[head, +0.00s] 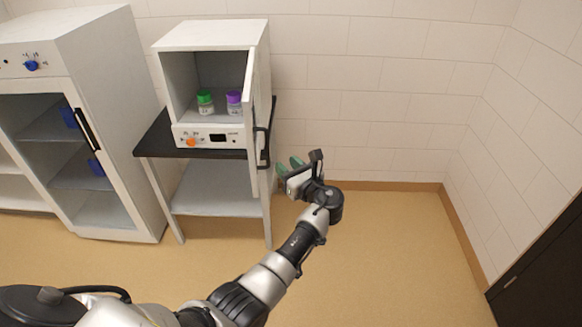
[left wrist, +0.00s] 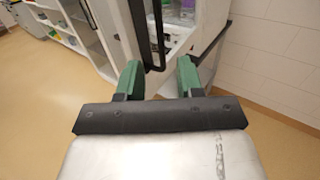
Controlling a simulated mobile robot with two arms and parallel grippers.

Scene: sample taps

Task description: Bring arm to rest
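My left arm (head: 268,280) reaches out from the bottom of the head view. My left gripper (head: 288,165) is open and empty, right of the open door of a small white cabinet. In the left wrist view its two green fingers (left wrist: 158,77) stand apart with nothing between them. The door's black handle (head: 262,148) is just left of the gripper in the head view. In the left wrist view the handle (left wrist: 155,35) shows beyond the fingertips, and I see no contact. My right gripper is not in view.
The small cabinet (head: 213,30) stands on a black-topped table (head: 152,142). Inside are a green-capped jar (head: 205,103) and a purple-capped jar (head: 234,103). A larger white cabinet (head: 120,60) stands at left. The floor (head: 390,250) right of my arm is clear up to the tiled walls.

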